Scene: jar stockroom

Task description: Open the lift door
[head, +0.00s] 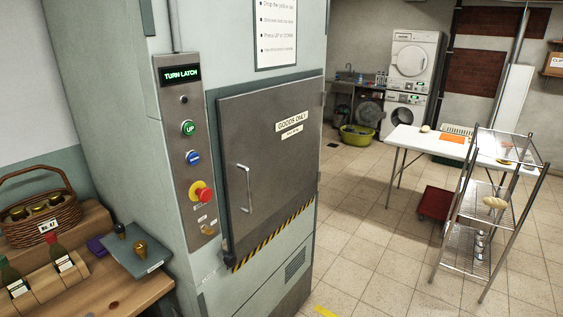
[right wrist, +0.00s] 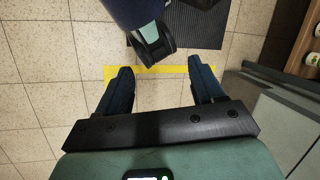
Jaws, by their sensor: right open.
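The lift door (head: 268,160) is a grey metal panel on the pale green lift housing, and it looks closed. It has a vertical bar handle (head: 245,188) near its left edge and a "GOODS ONLY" label. A dark fitting (head: 228,246) sits at its lower left corner; I cannot tell if it is the latch. The control panel (head: 184,145) left of the door reads "TURN LATCH". It has a green UP button, a blue button, a red stop knob and a brass knob (head: 208,229). My right gripper (right wrist: 160,68) is open and empty above the floor. My left gripper is not visible.
A wooden bench (head: 85,285) with a basket (head: 38,208) and bottles stands left of the lift. A wire rack (head: 488,208) and white table (head: 430,142) stand to the right. Tiled floor before the door is clear, with yellow tape (right wrist: 150,73) on it.

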